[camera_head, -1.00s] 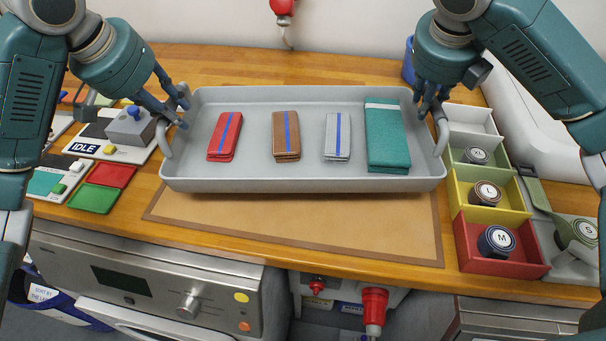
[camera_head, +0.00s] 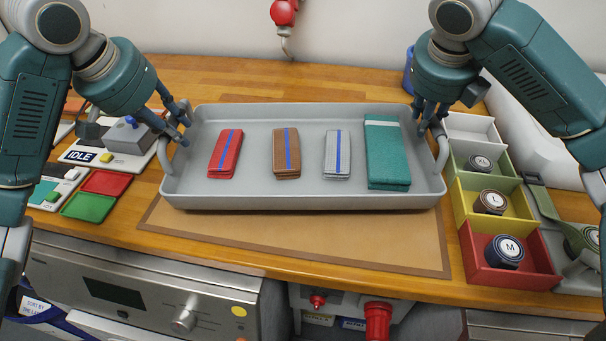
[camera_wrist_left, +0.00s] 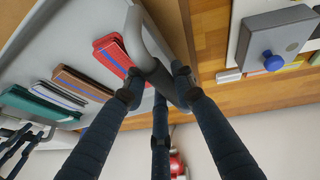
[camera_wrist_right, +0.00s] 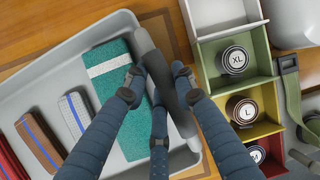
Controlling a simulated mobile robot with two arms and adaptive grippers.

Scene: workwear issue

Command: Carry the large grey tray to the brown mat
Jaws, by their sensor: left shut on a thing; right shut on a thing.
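The large grey tray (camera_head: 303,201) is held at both ends and hides the back part of the brown mat (camera_head: 290,240). In it lie a red folded cloth (camera_head: 225,154), a brown one (camera_head: 287,153), a grey one (camera_head: 337,155) and a larger teal one (camera_head: 387,153). My left gripper (camera_head: 178,118) is shut on the tray's left handle, also seen in the left wrist view (camera_wrist_left: 150,45). My right gripper (camera_head: 428,118) is shut on the right handle, also seen in the right wrist view (camera_wrist_right: 152,60). I cannot tell how high the tray's underside is.
To the left are a panel marked IDLE (camera_head: 85,156) and red (camera_head: 106,182) and green (camera_head: 89,207) trays. The mat's front strip is bare.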

